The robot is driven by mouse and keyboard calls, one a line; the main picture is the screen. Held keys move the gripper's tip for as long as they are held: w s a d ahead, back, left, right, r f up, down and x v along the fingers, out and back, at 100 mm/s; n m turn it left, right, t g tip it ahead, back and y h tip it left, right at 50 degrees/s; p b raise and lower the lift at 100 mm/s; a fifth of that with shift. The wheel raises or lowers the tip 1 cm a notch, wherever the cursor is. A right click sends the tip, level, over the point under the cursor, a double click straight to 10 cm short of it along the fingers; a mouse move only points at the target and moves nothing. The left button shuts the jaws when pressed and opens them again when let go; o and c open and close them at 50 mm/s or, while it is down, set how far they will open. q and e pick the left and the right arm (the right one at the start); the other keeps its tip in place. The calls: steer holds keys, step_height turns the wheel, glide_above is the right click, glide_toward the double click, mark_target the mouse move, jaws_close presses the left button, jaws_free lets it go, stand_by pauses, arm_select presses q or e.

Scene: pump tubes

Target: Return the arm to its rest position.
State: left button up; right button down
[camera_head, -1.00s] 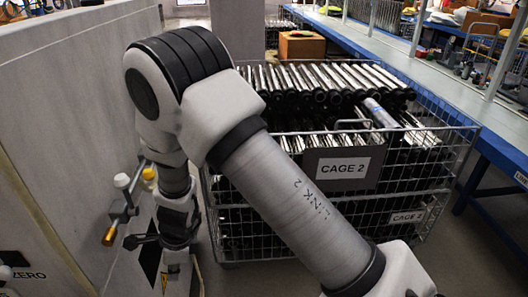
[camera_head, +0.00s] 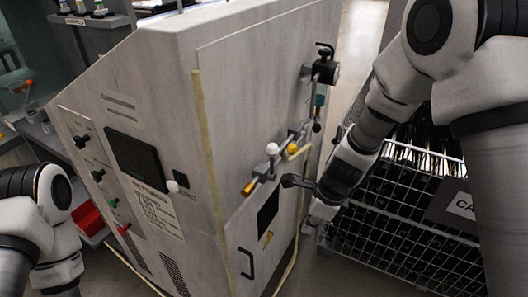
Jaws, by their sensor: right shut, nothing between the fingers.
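My right arm comes in from the right edge, and its upper links fill the right side of the view. My right gripper (camera_head: 298,182) is dark and shut, with nothing held. It points left, close in front of the side of a grey machine cabinet (camera_head: 240,110), near a small fitting with white and yellow knobs (camera_head: 272,162). I cannot tell whether it touches the cabinet. My left arm shows only as links at the left edge; its gripper is out of view.
A wire cage (camera_head: 400,225) of dark tubes stands at the right, partly hidden by my right arm. The cabinet carries a dark screen (camera_head: 135,158), a black handle (camera_head: 247,263) and a clamp-like fitting (camera_head: 325,70). A red bin (camera_head: 87,220) sits at the left.

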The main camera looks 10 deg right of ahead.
steer(key=s+d+f+n+g+h, duration=0.1)
steer(key=s+d+f+n+g, duration=0.15)
steer(key=s+f+n, duration=0.75)
steer(key=s+d+f+n+g+h, duration=0.25)
steer(key=s+f+n, duration=0.35)
steer(key=s+f, duration=0.8)
arm_select(q)
steer(key=shift+w, duration=0.1)
arm_select(e)
steer(key=r+n+t, duration=0.1)
steer(key=n, duration=0.1)
steer(key=w+r+n+t, duration=0.1)
steer(key=n, duration=0.2)
steer(key=a+r+n+t+y, duration=0.1)
steer(key=n, duration=0.1)
steer(key=shift+w+t, duration=0.3)
steer(key=shift+w, duration=0.1)
arm_select(q)
steer(key=shift+c, duration=0.4)
